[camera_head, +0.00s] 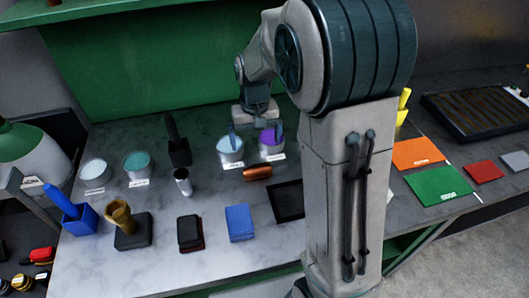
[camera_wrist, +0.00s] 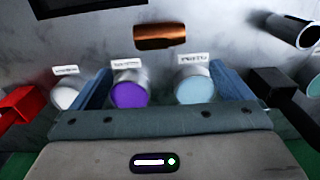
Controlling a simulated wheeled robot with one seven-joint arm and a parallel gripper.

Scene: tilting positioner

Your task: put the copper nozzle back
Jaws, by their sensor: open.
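The copper nozzle (camera_head: 257,173) lies on its side on the grey marbled table, in front of the purple tub. In the wrist view the copper nozzle (camera_wrist: 168,37) is at the top centre, beyond my fingertips. My gripper (camera_head: 256,132) is at the back of the table, by the light blue tub (camera_head: 230,148) and the purple tub (camera_head: 271,142). In the wrist view my gripper (camera_wrist: 164,84) is open, its two blue fingers apart with both tubs showing between them. Nothing is held. My upper arm hides part of the table on the right.
A silver cup (camera_head: 183,180) and a black upright tool (camera_head: 178,142) stand left of the nozzle. A black square tray (camera_head: 287,203) and a blue pad (camera_head: 240,223) lie nearer the front.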

